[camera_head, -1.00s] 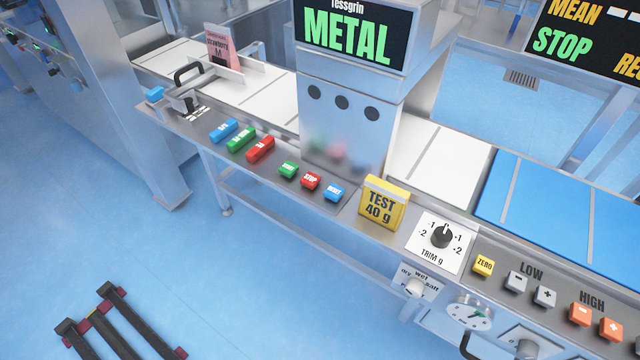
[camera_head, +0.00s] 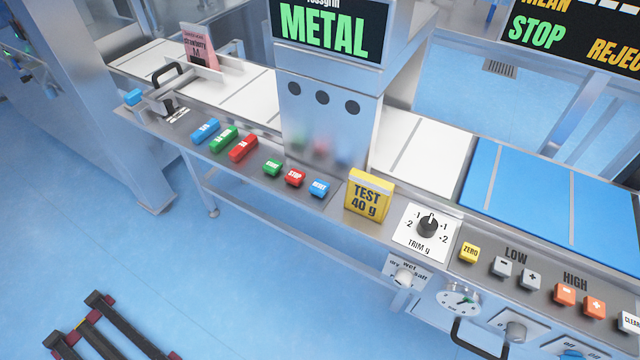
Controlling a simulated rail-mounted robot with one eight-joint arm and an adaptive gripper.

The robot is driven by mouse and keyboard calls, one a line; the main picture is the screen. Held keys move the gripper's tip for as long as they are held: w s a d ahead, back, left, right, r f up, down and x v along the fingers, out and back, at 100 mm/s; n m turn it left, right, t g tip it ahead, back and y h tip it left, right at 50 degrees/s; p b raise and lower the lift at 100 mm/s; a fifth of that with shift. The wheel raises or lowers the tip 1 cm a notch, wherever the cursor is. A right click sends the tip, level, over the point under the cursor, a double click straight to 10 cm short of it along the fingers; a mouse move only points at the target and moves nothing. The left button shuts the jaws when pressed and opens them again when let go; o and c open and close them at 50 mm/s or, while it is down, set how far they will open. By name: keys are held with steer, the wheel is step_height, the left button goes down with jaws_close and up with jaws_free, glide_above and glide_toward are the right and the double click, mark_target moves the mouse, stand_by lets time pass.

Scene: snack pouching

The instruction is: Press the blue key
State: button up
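Several blue keys show in the head view. One blue key (camera_head: 319,188) is the rightmost of a row of three small keys, beside a green key (camera_head: 272,167) and a red STOP key (camera_head: 294,177). Another blue key (camera_head: 206,130) is at the left end of a second row, with a green key (camera_head: 223,139) and a red key (camera_head: 243,148). A third blue key (camera_head: 133,97) sits alone at the far left of the ledge. The labels on the blue keys are too small to read surely. None is covered.
A screen reading METAL (camera_head: 324,32) stands above the conveyor (camera_head: 425,145). A yellow TEST 40 g block (camera_head: 367,197) and a TRIM knob (camera_head: 428,226) are right of the keys. A black handle (camera_head: 167,73) rises at left.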

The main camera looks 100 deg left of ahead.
jaws_close()
stand_by(1.1)
